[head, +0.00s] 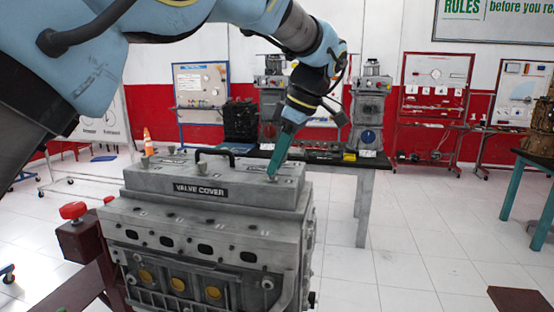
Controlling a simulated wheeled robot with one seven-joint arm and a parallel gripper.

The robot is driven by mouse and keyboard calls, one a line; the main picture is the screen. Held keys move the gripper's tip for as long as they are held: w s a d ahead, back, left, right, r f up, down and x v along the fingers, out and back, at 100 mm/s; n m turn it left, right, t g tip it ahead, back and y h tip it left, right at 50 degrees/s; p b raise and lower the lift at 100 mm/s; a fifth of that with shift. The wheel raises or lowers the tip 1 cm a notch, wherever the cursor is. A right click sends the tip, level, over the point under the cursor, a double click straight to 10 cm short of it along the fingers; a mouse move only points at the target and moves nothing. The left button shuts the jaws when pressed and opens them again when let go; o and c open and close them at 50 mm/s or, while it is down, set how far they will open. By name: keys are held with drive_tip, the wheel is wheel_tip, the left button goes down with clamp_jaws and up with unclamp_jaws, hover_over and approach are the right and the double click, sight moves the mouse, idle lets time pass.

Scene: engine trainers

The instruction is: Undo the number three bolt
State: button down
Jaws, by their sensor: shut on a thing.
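The grey engine block (200,255) stands in the lower middle of the head view, with a valve cover (230,191) on top that bears a label reading "VALVE COVER". My gripper (273,174) reaches down from above with its teal end. It is shut on a bolt at the right part of the cover's top, and the bolt is mostly hidden by the gripper tip. I cannot read a number by it. Another bolt (171,168) shows at the left part of the cover's top.
A black handle (215,152) rises from the cover. A red knob (73,210) sits on the stand at left. Behind are a dark bench (365,171), more engines and wall boards. An orange cone (147,140) shows behind the engine.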

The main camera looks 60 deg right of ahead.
drive_tip(key=c, duration=0.7)
unclamp_jaws()
drive_tip(key=shift+c, duration=0.2)
drive_tip(key=a+v, duration=0.1)
drive_tip(key=v, duration=0.9)
drive_tip(key=shift+s+d+r+b, duration=0.2)
drive_tip(key=shift+d+r+b, duration=0.2)
drive_tip(key=shift+d, duration=0.1)
